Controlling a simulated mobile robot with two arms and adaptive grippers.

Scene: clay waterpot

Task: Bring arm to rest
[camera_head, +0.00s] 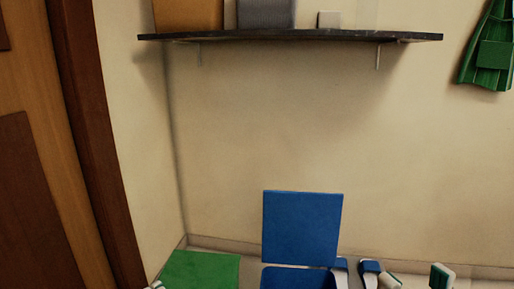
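My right gripper (416,279) appears at the bottom right edge as two pale fingertips with green pads. They stand apart with nothing visible between them, and the rest of the gripper is cut off below. A small pale tip at the bottom left (155,285) may be part of my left gripper; too little shows to tell its state. No clay pot is in view.
A blue box (300,279) with a raised blue panel (302,228) stands at bottom centre, beside a green flat surface (203,270). Small blue-and-white objects (370,268) sit right of it. A dark shelf (290,36) carries boxes. A wooden door (40,150) is left; a green apron (490,50) hangs right.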

